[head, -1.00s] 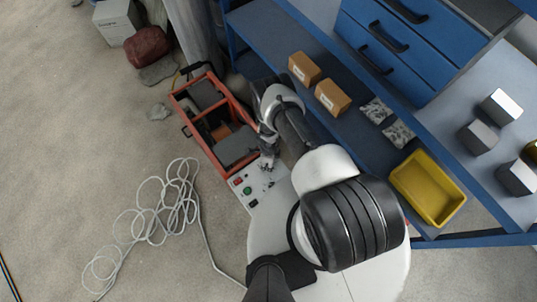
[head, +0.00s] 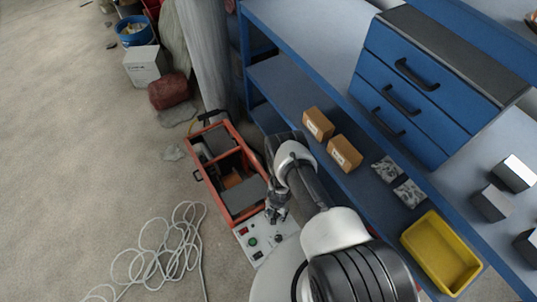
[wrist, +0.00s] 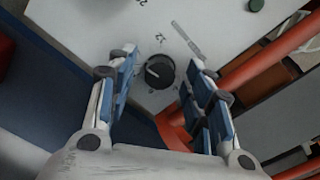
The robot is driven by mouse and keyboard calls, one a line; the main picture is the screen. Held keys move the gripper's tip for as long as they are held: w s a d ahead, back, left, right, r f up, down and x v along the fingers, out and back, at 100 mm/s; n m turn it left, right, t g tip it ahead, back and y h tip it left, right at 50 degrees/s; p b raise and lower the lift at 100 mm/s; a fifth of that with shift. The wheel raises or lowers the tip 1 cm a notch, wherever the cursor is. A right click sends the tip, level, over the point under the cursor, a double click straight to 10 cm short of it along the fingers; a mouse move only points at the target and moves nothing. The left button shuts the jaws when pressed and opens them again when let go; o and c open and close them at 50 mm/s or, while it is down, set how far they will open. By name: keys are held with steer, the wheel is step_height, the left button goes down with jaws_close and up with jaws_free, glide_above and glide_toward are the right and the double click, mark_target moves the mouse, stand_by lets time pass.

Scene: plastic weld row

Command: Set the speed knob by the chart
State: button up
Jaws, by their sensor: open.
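The black speed knob (wrist: 159,71) has a pale pointer line and sits on a white panel (wrist: 85,22) with printed marks too small to read surely. My gripper (wrist: 162,60) is open, with one blue-padded finger on each side of the knob. The knob appears between the fingers, and I see no clear contact. In the head view my gripper (head: 274,213) hangs over the far edge of the control panel (head: 266,249), which joins an orange-framed machine (head: 222,131). I cannot make out a chart in either view.
A green button (head: 252,241) and a red one (head: 243,231) sit on the panel. A blue shelf unit (head: 290,92) with cartons (head: 345,153) and a yellow bin (head: 440,252) stands close on the right. A white cable (head: 165,250) lies coiled on the open floor at left.

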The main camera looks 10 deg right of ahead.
steer(key=n, duration=2)
steer(key=shift+n, duration=0.3)
steer(key=n, duration=0.5)
steer(key=shift+n, duration=0.4)
steer(key=shift+r+n, duration=0.3)
steer(key=shift+n, duration=0.1)
step_height(320, 180, up, 17)
steer(key=p, duration=1.7)
steer(key=w+r+m+b, duration=0.3)
steer(key=w+r, duration=0.9)
steer(key=r, duration=0.1)
steer(key=shift+a+r+t, duration=0.2)
steer(key=shift+a+t, duration=0.15)
steer(key=shift+t, duration=0.05)
